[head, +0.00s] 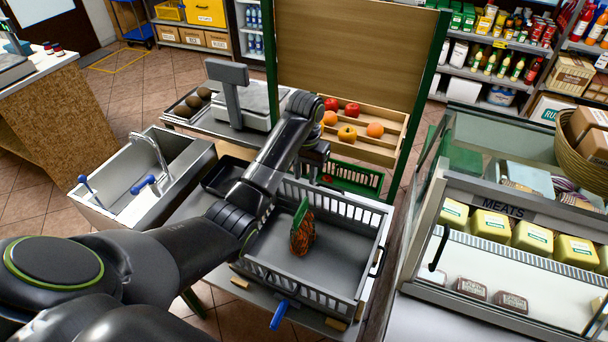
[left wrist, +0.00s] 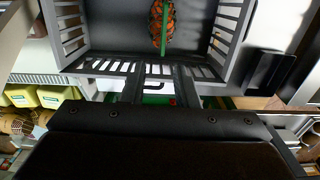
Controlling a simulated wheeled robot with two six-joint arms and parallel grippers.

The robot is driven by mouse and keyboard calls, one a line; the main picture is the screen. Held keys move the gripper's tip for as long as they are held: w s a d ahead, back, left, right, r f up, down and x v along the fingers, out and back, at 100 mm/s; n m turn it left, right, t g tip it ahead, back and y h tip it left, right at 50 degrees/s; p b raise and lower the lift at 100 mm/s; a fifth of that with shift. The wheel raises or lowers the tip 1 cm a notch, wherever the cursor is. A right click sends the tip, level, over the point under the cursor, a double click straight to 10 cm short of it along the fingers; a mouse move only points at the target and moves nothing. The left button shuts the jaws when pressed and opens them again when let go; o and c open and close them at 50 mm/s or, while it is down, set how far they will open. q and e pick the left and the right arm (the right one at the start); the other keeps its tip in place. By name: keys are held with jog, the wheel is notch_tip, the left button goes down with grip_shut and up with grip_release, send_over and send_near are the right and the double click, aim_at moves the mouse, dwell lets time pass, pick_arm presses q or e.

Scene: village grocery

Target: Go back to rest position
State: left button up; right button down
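My left gripper (head: 318,168) is over the far side of a grey crate. In the left wrist view its two fingers (left wrist: 160,80) are apart, with nothing held between them. The grey crate (head: 300,292) stands on a table. It also shows upside down in the left wrist view (left wrist: 232,22). Inside the crate is an orange-brown, pineapple-like item (head: 302,236) with a green part; it also shows in the left wrist view (left wrist: 155,22), apart from the fingers. My left forearm hides part of the crate's left side. My right gripper is not in view.
A sloped wooden fruit rack (head: 395,155) and a green basket (head: 352,178) are beyond the crate. A scale (head: 240,105) stands behind, a sink (head: 150,185) is left, and a glass meat display case (head: 500,245) is close on the right.

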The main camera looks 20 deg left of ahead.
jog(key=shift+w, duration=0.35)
